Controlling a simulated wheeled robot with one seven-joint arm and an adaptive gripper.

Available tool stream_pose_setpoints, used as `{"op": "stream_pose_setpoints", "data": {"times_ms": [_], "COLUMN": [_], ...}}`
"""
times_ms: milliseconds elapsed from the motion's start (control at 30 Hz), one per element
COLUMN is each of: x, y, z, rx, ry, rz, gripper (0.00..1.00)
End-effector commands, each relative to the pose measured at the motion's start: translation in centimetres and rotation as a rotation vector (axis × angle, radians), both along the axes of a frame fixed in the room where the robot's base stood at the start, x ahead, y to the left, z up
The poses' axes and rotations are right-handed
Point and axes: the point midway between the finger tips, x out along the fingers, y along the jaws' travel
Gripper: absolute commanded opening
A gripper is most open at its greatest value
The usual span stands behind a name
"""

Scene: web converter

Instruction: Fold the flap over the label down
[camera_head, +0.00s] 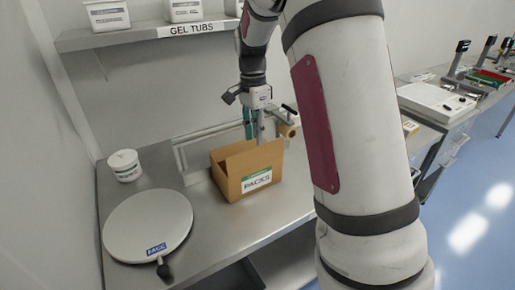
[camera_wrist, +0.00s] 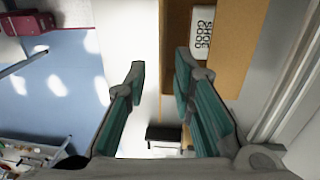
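In the head view, an open cardboard box (camera_head: 226,180) stands on the steel bench, with a white and green label reading PACKS (camera_head: 257,182) on its front. Its upper edges or flaps stand up; I cannot tell clearly which one is the flap over the label. My gripper (camera_head: 255,130) points down at the back right of the box and overlaps its rim in the picture; contact is unclear. In the wrist view, my gripper (camera_wrist: 160,62) is open, its teal-padded fingers apart with nothing held between them. Brown cardboard (camera_wrist: 238,50) lies right of the fingers, with a white lettered item (camera_wrist: 203,33).
A round white plate (camera_head: 148,222) and a white tub (camera_head: 125,165) are on the bench (camera_head: 225,235) to the left. A pale frame (camera_head: 195,150) stands behind the box. A shelf (camera_head: 150,35) labelled GEL TUBS hangs above. Some bench in front of the box is clear.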

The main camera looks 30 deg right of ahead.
Motion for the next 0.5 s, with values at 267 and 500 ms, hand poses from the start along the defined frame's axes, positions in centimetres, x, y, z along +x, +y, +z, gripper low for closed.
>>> {"op": "stream_pose_setpoints", "data": {"times_ms": [267, 500], "x": [-0.4, -0.5], "y": [0.1, 0.0], "z": [-4.3, -5.5], "rx": [0.001, 0.0], "ry": [0.002, 0.0], "rz": [0.0, 0.001], "gripper": [0.23, 0.23]}}
